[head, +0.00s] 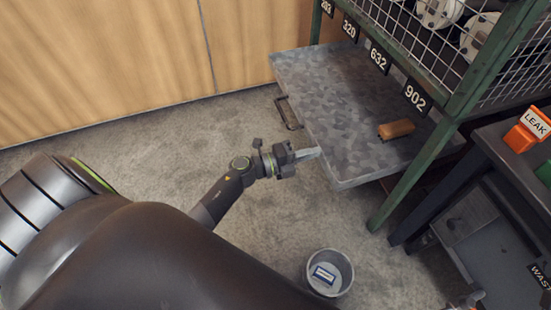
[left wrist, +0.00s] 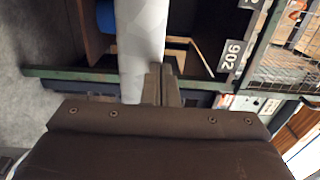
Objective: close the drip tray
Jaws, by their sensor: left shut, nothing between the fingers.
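The drip tray (head: 335,90) is a flat, grey mottled metal tray. In the head view it sticks well out to the left from under a green-framed rack. A dark handle (head: 288,112) is on its left front edge. My left gripper (head: 312,154) is shut and empty, with its fingertips at the near part of that front edge. I cannot tell whether they touch it. In the left wrist view my left gripper (left wrist: 164,85) is beside a pale surface (left wrist: 142,40), which seems to be the tray. My right gripper is not in view.
A brown block (head: 396,129) lies on the tray near the rack. The green rack (head: 402,180) has number plates and a wire cage. A bucket (head: 330,273) stands on the floor at the front. A dark bench (head: 495,150) with an orange LEAK box (head: 528,130) is at right.

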